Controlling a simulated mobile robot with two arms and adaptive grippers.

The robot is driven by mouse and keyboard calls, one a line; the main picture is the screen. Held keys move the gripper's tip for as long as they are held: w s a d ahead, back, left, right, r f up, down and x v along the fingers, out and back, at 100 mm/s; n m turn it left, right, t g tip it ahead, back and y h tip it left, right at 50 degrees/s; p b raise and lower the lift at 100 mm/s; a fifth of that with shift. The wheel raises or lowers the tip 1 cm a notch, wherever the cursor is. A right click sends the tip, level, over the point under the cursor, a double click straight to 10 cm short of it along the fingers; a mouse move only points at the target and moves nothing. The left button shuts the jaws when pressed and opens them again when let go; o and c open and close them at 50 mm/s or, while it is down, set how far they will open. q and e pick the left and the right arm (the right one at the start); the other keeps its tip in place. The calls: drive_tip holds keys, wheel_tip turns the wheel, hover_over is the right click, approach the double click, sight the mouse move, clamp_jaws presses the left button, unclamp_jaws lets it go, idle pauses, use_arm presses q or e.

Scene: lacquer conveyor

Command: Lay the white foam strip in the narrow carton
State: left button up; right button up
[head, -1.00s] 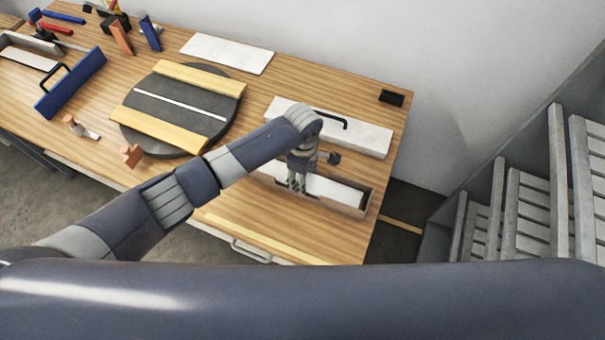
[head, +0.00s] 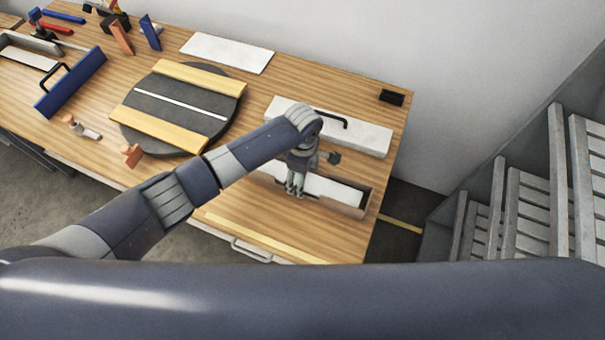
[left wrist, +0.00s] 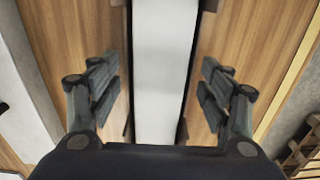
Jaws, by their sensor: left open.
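The white foam strip (head: 335,188) lies lengthwise in the narrow carton (head: 363,204) at the right front of the table. In the left wrist view the strip (left wrist: 163,80) runs between dark gaps, with the carton's thin brown walls on both sides. Whether it rests flat on the bottom along its whole length cannot be told. My left gripper (head: 296,190) is over the carton, left of its middle. It also shows in the left wrist view (left wrist: 160,95), with fingers spread wide on either side of the strip, touching nothing visible. The gripper hides part of the strip. My right gripper is out of view.
A long pale block (head: 365,138) with a black handle lies just behind the carton. A dark round turntable (head: 165,92) with two yellow bars stands to the left. A small black box (head: 391,97) is at the back right corner.

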use_arm(q)
drive_tip(key=shift+r, duration=0.1)
wheel_tip(320, 180, up, 12)
idle(0.5)
idle(0.5)
